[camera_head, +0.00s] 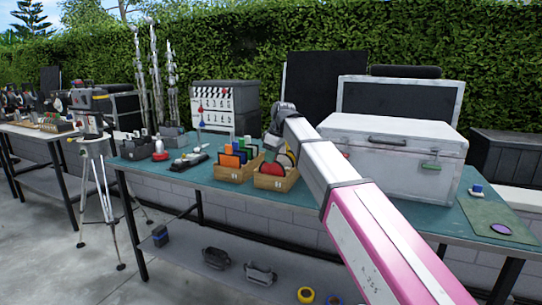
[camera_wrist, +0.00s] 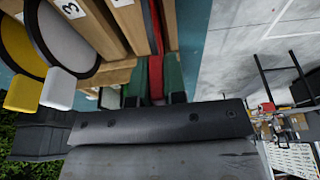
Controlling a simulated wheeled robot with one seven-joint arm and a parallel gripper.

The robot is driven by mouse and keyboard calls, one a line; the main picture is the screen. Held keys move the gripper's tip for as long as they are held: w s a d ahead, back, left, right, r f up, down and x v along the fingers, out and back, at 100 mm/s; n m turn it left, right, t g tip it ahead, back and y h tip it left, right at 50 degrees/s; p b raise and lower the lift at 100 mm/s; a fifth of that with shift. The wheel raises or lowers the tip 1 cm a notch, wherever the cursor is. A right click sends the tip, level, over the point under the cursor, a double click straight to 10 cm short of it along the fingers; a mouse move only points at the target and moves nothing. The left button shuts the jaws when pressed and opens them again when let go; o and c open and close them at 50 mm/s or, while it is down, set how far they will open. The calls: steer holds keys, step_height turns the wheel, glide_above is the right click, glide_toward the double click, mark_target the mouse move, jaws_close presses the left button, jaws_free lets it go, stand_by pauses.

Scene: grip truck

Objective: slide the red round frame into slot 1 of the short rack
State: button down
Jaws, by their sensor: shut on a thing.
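The red round frame (camera_head: 273,168) shows in the head view at a wooden rack (camera_head: 272,184) that holds round frames; I take this as the short rack. In the wrist view the red frame (camera_wrist: 156,78) is seen edge-on between my gripper's green-padded fingers (camera_wrist: 155,92), which are shut on it. The rack (camera_wrist: 112,72) lies just beside it there, with a label 3 on one part. Slot 1 cannot be made out. Whether the frame's lower edge sits in a slot is hidden. In the head view my arm hides most of the gripper.
A white-faced round frame (camera_wrist: 68,48) and a yellow one (camera_wrist: 20,45) stand in the rack beside my gripper. A second wooden rack (camera_head: 232,174) with coloured frames is at the left. A large white case (camera_head: 395,150) stands to the right on the teal table.

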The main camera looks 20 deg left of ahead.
mark_target(278, 162)
steer(key=shift+f, duration=0.15)
steer(key=c, duration=1.1)
jaws_free()
steer(key=v, duration=1)
steer(key=shift+r, duration=0.4)
steer(key=shift+s+d, duration=0.1)
